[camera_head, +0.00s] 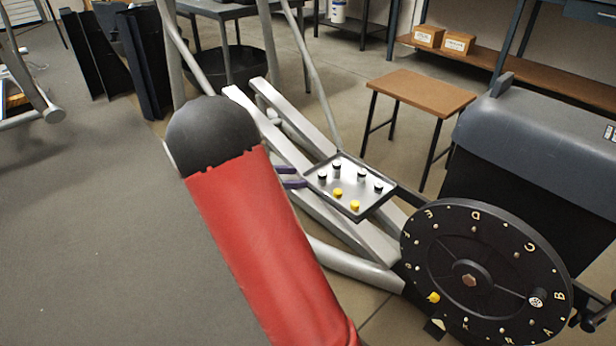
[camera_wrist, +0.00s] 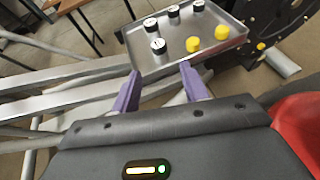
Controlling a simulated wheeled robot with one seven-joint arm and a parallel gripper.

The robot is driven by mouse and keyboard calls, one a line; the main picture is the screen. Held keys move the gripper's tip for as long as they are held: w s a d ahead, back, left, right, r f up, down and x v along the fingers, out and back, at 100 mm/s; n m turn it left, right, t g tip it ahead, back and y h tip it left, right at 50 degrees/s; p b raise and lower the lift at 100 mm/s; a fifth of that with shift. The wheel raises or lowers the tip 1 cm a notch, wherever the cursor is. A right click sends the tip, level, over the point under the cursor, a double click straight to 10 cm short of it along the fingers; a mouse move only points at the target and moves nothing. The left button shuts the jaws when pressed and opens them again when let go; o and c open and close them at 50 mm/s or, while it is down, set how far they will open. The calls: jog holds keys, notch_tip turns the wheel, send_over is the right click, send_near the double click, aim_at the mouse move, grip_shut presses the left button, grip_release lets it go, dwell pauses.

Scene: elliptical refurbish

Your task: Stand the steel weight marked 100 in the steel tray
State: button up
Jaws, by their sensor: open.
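The steel tray (camera_head: 348,183) stands on the machine frame and also shows in the wrist view (camera_wrist: 176,31). It holds several black-and-white capped pieces (camera_head: 322,177) and two yellow pieces (camera_head: 354,205). In the wrist view, the nearest black-and-white piece (camera_wrist: 158,46) and the yellow pieces (camera_wrist: 193,45) stand upright. I cannot read a 100 on any piece. A small pale-faced round piece (camera_head: 536,301) is on the black lettered disc (camera_head: 468,250); its marking is unclear. My gripper (camera_head: 290,177) is open and empty, its purple fingers (camera_wrist: 160,72) just short of the tray's near edge.
A yellow piece (camera_head: 433,297) is at the disc's left edge. Pale frame beams (camera_head: 290,150) run beside the tray. A brown-topped stool (camera_head: 420,92) stands behind, and a dark grey housing (camera_head: 550,150) rises at right. Floor at left is open.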

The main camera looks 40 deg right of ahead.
jog(key=s+a+r+m+t+y, duration=0.2)
jog(key=s+a+r+m+y, duration=0.2)
jog(key=s+a, duration=0.3)
jog(key=s+a+r+m+t+y, duration=0.3)
jog(key=s+a+m+y, duration=0.2)
jog(key=s+a+m, duration=0.1)
jog(key=s+a+r+m+t+y, duration=0.3)
jog(key=s+a+m, duration=0.3)
jog(key=s+a, duration=0.3)
jog(key=shift+a+r+y, duration=0.3)
jog(key=shift+r+y, duration=0.4)
jog(key=shift+r, duration=0.15)
